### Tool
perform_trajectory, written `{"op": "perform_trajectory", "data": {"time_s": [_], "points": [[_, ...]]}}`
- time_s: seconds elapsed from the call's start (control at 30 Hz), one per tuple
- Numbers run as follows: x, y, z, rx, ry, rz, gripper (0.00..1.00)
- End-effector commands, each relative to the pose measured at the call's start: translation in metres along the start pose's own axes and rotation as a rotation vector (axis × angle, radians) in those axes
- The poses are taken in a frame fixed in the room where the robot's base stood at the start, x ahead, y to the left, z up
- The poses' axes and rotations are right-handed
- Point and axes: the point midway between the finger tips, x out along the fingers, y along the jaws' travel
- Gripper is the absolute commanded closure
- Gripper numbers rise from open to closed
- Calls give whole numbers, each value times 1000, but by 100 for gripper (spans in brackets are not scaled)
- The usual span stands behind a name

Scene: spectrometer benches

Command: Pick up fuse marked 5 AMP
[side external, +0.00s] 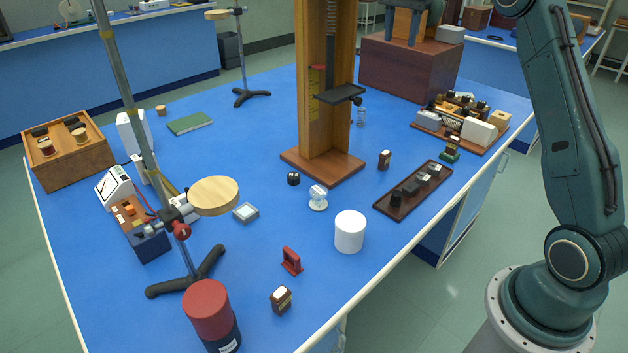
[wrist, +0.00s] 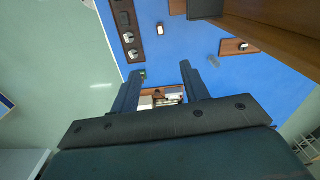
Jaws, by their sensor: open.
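I cannot read a 5 AMP mark in either view. Possible fuses are small dark brown blocks with pale tops. One block (side external: 281,299) is at the front of the bench, and another (side external: 384,159) stands right of the wooden stand. A similar block shows in the wrist view (wrist: 160,29). A brown tray (side external: 379,205) holds several dark pieces, some with pale labels; it also shows at upper left in the wrist view (wrist: 134,55). My gripper (wrist: 160,70) is open with nothing between its fingers. It is outside the side view.
A tall wooden stand (side external: 322,165) rises mid-bench. Near it are a white cylinder (side external: 349,232), a red holder (side external: 291,261) and a clear glass piece (side external: 318,197). A circuit board (side external: 460,131) lies at right. A retort stand (side external: 187,270) and red cylinder (side external: 208,308) occupy the left front.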

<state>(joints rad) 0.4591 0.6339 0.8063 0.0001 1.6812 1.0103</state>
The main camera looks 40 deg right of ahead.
Motion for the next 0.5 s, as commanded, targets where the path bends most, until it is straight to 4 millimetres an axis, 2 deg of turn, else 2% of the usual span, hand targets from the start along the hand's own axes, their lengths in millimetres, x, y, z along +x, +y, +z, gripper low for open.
{"op": "perform_trajectory", "data": {"time_s": [0.27, 0.5], "points": [[14, -4, -16, 64, -11, 19, 55], [29, -3, -16, 64, -11, 19, 55]]}}
